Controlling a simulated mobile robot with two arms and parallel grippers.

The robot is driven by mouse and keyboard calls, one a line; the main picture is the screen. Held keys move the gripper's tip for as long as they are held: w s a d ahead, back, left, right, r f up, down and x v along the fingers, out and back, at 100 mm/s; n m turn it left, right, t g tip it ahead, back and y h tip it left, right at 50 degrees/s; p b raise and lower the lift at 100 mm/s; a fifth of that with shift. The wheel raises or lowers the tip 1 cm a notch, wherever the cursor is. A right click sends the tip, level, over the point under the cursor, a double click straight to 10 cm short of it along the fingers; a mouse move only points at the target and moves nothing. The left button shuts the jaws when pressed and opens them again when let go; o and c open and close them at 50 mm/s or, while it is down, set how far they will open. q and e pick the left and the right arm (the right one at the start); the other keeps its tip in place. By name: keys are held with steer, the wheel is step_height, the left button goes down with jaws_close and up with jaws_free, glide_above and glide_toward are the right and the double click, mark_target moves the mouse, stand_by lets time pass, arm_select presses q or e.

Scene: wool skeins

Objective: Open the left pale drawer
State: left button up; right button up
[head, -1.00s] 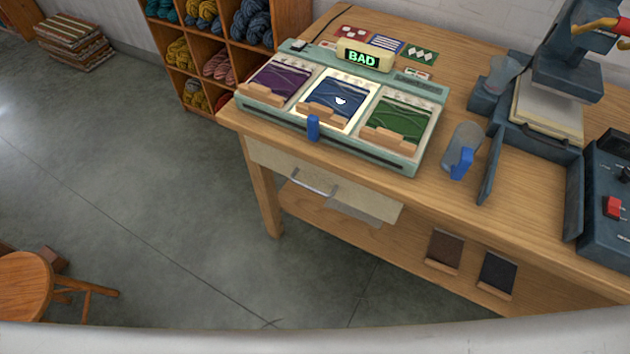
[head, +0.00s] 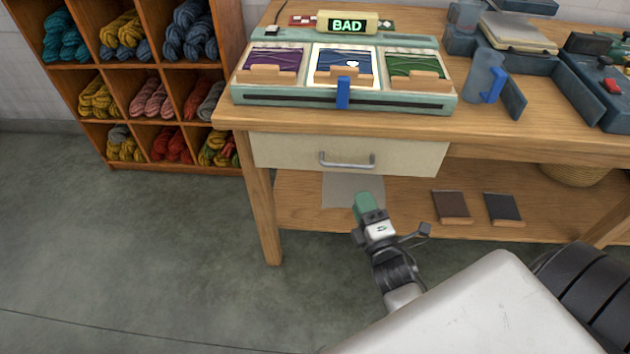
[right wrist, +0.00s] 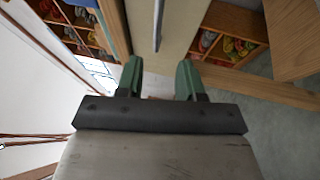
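The pale drawer (head: 290,152) sits under the left part of the wooden table, and its front looks shut. Its grey metal bar handle (head: 347,165) is at the middle of the front. My right gripper (head: 363,204) is in front of and below the handle, apart from it. In the right wrist view my right gripper (right wrist: 160,68) has its two green fingers spread with nothing between them. The handle (right wrist: 158,25) shows ahead, beyond the gap between the fingers, against the pale drawer front (right wrist: 178,30). My left gripper is not in view.
On the table (head: 500,135) stand a green device (head: 240,97) with three panels and a BAD sign (head: 347,22), and a jug (head: 483,75). The lower shelf (head: 300,205) holds brown and dark sample cards. A wool rack (head: 75,68) stands left. The floor in front is clear.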

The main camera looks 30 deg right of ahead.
mark_target(347, 166)
steer(key=x, duration=1.1)
steer(key=shift+s+d+r, duration=0.1)
steer(key=shift+d+r, duration=0.05)
steer(key=shift+r, duration=0.05)
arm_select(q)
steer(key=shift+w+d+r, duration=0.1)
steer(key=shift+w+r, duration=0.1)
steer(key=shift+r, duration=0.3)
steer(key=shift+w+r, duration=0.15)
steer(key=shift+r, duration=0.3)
arm_select(e)
jaws_close()
